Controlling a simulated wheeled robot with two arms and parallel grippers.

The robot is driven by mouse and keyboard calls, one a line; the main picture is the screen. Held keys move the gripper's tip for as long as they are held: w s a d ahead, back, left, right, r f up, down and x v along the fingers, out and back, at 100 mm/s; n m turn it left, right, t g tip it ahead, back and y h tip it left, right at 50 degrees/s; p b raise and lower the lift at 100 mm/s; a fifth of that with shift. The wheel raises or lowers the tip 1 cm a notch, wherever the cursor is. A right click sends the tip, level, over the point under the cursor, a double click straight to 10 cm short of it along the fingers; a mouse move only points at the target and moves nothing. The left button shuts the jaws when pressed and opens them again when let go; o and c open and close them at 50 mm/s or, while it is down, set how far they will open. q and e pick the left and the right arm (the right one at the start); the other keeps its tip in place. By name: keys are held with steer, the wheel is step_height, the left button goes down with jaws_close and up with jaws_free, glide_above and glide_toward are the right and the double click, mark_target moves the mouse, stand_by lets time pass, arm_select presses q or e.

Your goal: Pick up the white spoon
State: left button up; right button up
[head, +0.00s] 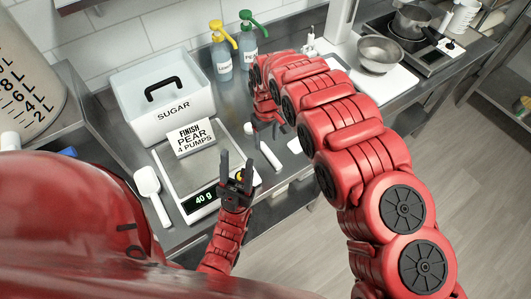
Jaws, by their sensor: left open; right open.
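A white spoon-like scoop (148,183) lies on the steel counter left of the scale, its handle pointing toward me. Another slim white utensil (270,156) lies right of the scale, partly hidden by my grippers; I cannot tell its full shape. My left gripper (236,162) is open and empty, fingers pointing away from me, over the scale's right front corner. It is right of the scoop and close to the slim utensil. My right gripper (266,130) is open above the counter beyond the slim utensil, partly hidden by its own arm.
A scale (196,200) reads 40 g and has a card (191,138) reading "FINISH PEAR 4 PUMPS". Behind are a SUGAR bin (140,122) and two pump bottles (221,62). A steel bowl (380,54) and a pot on a burner (411,22) stand far right.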

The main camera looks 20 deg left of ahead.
mark_target(266, 148)
steer(key=f, duration=0.1)
steer(key=f+b, duration=0.1)
steer(key=f, duration=0.3)
steer(key=shift+w+a+b, duration=0.15)
steer(key=shift+w+b, duration=0.1)
steer(key=shift+b, duration=0.15)
steer(key=shift+w+f, duration=0.1)
steer(key=shift+f, duration=0.4)
steer(key=shift+r, duration=0.1)
steer(key=c, duration=0.3)
jaws_close()
